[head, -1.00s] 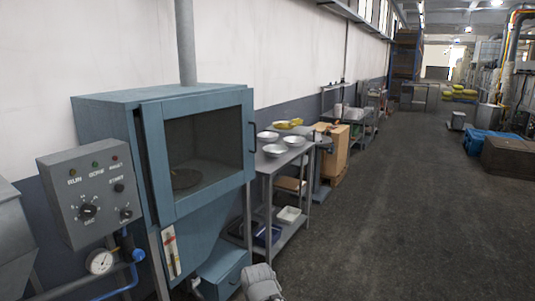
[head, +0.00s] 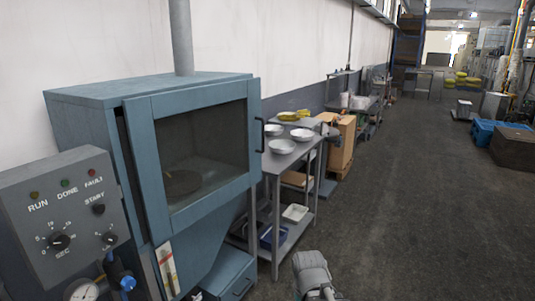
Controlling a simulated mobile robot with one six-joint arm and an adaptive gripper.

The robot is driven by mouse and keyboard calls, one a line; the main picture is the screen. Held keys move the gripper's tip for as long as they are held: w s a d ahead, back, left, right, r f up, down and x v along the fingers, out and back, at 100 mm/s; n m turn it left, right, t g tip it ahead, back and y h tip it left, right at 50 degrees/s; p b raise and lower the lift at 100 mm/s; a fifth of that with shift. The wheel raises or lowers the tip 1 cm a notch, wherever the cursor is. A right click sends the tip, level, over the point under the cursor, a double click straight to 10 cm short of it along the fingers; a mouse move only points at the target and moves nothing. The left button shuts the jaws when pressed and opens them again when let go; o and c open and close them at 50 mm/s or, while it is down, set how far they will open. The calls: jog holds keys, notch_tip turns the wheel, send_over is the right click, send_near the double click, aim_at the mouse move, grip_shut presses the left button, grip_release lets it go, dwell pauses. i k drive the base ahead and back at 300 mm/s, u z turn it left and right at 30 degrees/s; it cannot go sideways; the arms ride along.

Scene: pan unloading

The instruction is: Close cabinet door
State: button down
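A blue-grey cabinet (head: 90,105) stands on the left against the wall. Its framed glass door (head: 160,222) is slightly ajar, with a dark gap along the left edge and the frame standing out from the body. A dark vertical handle (head: 262,136) is on the door's right side. Part of my arm shows at the bottom centre, apart from the door. I cannot make out the gripper's fingertips, so its opening does not show.
A grey control box (head: 70,205) with knobs and a gauge stands at the front left. A metal table (head: 285,160) with several white bowls is right of the cabinet. Boxes stand behind it. The dark floor (head: 400,210) to the right is clear.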

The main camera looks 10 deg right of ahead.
aim_at(139, 112)
jog(key=u, duration=0.3)
jog(key=i, duration=1.05)
jog(key=u, duration=0.75)
